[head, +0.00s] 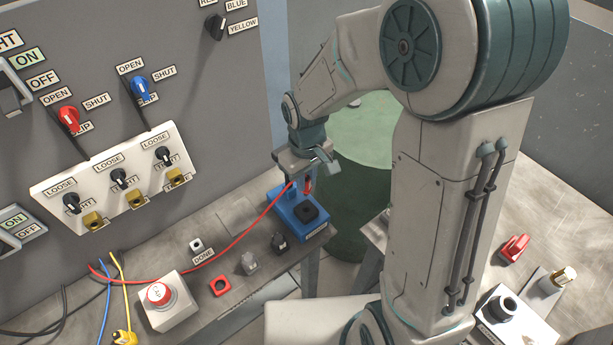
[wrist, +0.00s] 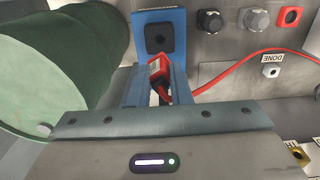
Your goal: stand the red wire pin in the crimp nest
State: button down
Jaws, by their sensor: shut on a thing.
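My gripper (head: 300,184) is shut on the red wire pin (wrist: 157,69). The pin is held between the fingers (wrist: 155,88), and part of it is hidden by them. In the head view the pin (head: 308,186) shows as a small red piece at the fingers. The crimp nest is a black square socket (head: 307,212) on a blue base (head: 285,204). In the wrist view the socket (wrist: 159,38) lies just beyond the fingertips. The pin appears above the base and apart from the socket; the exact height is hard to tell.
A red wire (head: 240,236) trails from the pin left across the bench. A green drum (head: 355,195) stands behind my gripper.

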aim_at(307, 195)
jog(key=shift+f+b, duration=2.4)
jog(key=shift+f, duration=0.35)
jog(key=shift+f+b, duration=1.55)
jog(key=shift+f, duration=0.05)
jog(key=c, duration=1.3)
grip_release()
jog(key=shift+o, duration=0.2)
notch_tip(307, 195, up, 14)
jog(key=shift+f, duration=0.1)
